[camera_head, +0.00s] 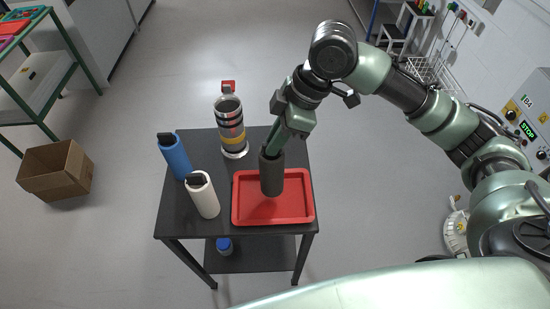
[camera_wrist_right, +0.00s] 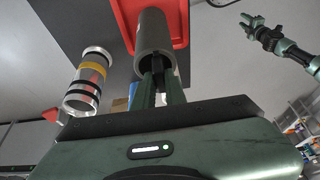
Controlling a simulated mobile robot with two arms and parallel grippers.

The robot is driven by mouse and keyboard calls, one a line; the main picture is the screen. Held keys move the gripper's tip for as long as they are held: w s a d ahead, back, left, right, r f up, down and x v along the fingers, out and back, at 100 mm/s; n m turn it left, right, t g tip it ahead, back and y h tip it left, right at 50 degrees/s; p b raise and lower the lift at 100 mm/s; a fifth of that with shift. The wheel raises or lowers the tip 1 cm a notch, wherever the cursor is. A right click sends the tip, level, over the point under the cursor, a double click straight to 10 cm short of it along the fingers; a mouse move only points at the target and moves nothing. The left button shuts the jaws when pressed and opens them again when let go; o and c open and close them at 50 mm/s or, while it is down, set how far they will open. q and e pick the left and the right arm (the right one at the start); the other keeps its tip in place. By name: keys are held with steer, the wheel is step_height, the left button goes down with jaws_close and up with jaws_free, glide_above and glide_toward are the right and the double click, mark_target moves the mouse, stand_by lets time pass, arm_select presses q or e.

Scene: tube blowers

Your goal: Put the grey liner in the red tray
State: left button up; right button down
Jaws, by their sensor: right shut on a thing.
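The grey liner (camera_head: 271,176) is a dark grey tube. My right gripper (camera_head: 273,149) is shut on its upper end and holds it nearly upright over the red tray (camera_head: 242,213). In the right wrist view the liner (camera_wrist_right: 152,32) extends from my right gripper (camera_wrist_right: 158,72) towards the red tray (camera_wrist_right: 182,22). The tray lies flat at the front right of the black table, with no other item visible in it. I cannot tell whether the liner's lower end touches the tray. My left gripper (camera_wrist_right: 254,24) is small at the upper right of that view; its jaw state is unclear.
On the black table (camera_head: 225,221) stand a white tube (camera_head: 204,198), a blue tube (camera_head: 176,158) and a banded clear cylinder (camera_head: 231,130). A blue-capped item (camera_head: 224,245) is on the lower shelf. A cardboard box (camera_head: 55,172) sits on the floor at left.

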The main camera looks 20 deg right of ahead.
mark_target(280, 154)
steer(key=shift+f+p, duration=0.3)
steer(key=shift+f, duration=3.2)
steer(key=c, duration=1.5)
jaws_free()
steer(key=shift+o, duration=0.2)
steer(key=b+v, duration=0.1)
steer(key=v, duration=1.1)
